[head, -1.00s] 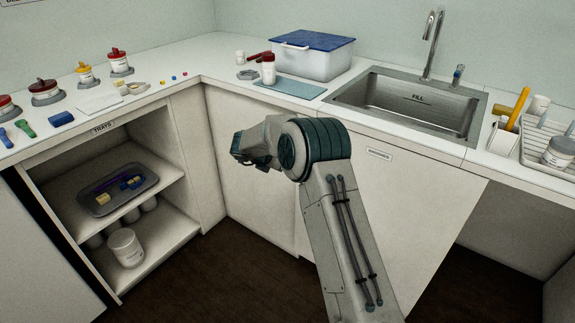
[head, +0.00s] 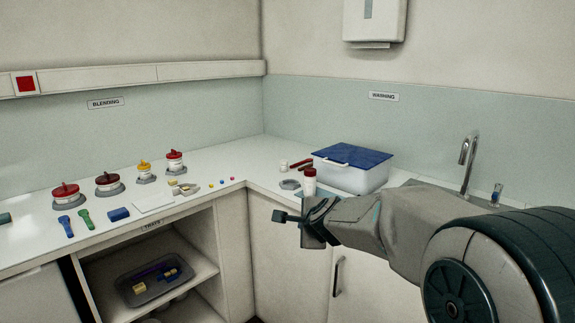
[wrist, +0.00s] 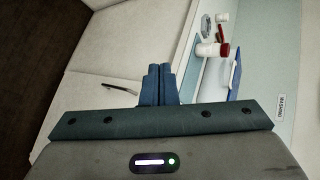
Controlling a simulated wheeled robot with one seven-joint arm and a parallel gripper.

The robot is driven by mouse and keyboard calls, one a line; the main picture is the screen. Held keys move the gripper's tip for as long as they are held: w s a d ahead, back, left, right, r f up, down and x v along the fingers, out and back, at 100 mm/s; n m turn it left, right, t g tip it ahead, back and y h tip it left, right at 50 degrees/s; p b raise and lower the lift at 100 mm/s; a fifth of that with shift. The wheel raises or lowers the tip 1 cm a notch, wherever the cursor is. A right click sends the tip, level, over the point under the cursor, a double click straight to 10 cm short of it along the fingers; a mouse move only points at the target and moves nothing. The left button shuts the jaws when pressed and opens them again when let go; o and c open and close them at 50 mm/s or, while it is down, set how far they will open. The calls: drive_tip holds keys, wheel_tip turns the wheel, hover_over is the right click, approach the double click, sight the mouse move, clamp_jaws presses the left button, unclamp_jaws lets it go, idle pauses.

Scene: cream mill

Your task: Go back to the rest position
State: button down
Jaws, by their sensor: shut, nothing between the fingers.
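My gripper (head: 280,216) reaches in from the right in the head view, in front of the counter's inner corner. Its two fingers are together and hold nothing, as the wrist view (wrist: 158,75) also shows. A white jar with a red lid (head: 309,184) stands on the counter beyond the gripper, apart from it. The jar also shows in the wrist view (wrist: 208,50).
Several lidded jars, such as a dark red one (head: 110,184), line the left counter. A grey tray (head: 154,287) lies on the shelf below.

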drive_tip(key=s+d+n+g+h+p, duration=0.1)
drive_tip(key=s+n, duration=0.4)
drive_tip(key=s, duration=0.5)
drive_tip(key=s+d+f+n+g+h+p, duration=0.1)
drive_tip(key=s+d+n+g, duration=0.3)
drive_tip(key=s, duration=0.7)
drive_tip(key=s+d+n+g+p, duration=0.3)
drive_tip(key=s+d+n, duration=0.2)
drive_tip(key=s+n, duration=0.3)
drive_tip(key=s, duration=0.3)
drive_tip(key=shift+d+f+h+p, duration=0.2)
drive_tip(key=shift+d+h+p, duration=0.15)
drive_tip(key=shift+d+h, duration=0.05)
